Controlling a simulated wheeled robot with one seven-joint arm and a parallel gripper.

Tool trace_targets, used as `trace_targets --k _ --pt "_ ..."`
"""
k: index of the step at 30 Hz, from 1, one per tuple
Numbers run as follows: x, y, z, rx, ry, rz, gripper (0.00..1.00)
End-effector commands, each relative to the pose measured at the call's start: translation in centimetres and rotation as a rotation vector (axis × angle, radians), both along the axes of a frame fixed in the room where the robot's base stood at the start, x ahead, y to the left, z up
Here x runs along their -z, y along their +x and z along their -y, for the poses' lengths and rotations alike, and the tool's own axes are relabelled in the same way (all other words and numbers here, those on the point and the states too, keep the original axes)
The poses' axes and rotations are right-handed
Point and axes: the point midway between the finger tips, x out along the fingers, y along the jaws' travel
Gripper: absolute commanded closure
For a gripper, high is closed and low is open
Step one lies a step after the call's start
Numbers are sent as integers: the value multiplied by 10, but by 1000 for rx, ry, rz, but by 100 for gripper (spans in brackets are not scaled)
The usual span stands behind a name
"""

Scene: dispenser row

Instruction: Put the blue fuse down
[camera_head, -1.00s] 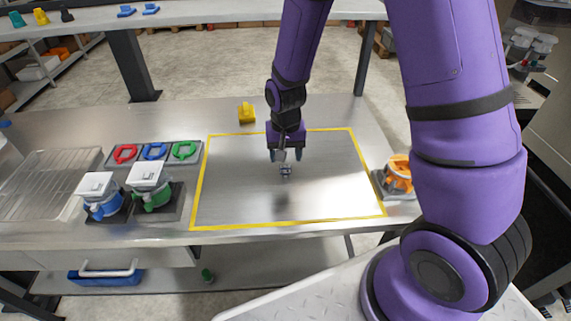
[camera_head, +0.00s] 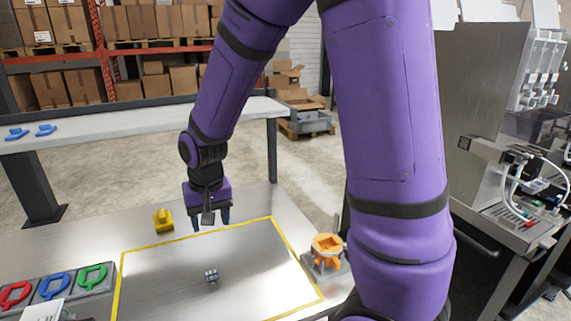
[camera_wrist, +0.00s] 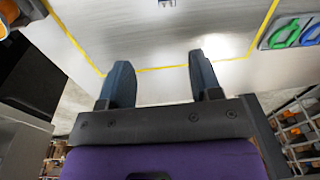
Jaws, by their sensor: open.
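A small grey and dark blocky object (camera_head: 211,277), seemingly the blue fuse, rests on the steel table inside the yellow outline. Its blue colour is hard to make out at this size. My gripper (camera_head: 210,219) is beyond it, near the outline's far edge, pointing down and apart from it. In the wrist view my gripper (camera_wrist: 159,65) has its fingers wide apart with nothing between them. The small object (camera_wrist: 167,3) is cut by the top edge of that view.
A yellow block (camera_head: 163,221) stands left of my gripper. An orange-topped device (camera_head: 327,248) is at the right. Red, blue and green rings in a grey holder (camera_head: 101,284) are at the left. Two blue pieces (camera_head: 46,129) lie on the back shelf. The outlined area is otherwise clear.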

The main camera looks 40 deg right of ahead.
Motion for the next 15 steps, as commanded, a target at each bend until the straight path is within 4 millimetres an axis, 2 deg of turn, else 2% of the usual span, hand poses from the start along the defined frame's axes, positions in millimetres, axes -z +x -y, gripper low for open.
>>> trace_targets --k 1,6,15 --pt "-15 -5 4 -7 4 23 42" --pt "-58 -26 15 -45 7 80 42" --pt "-120 -73 34 -112 -2 181 42"
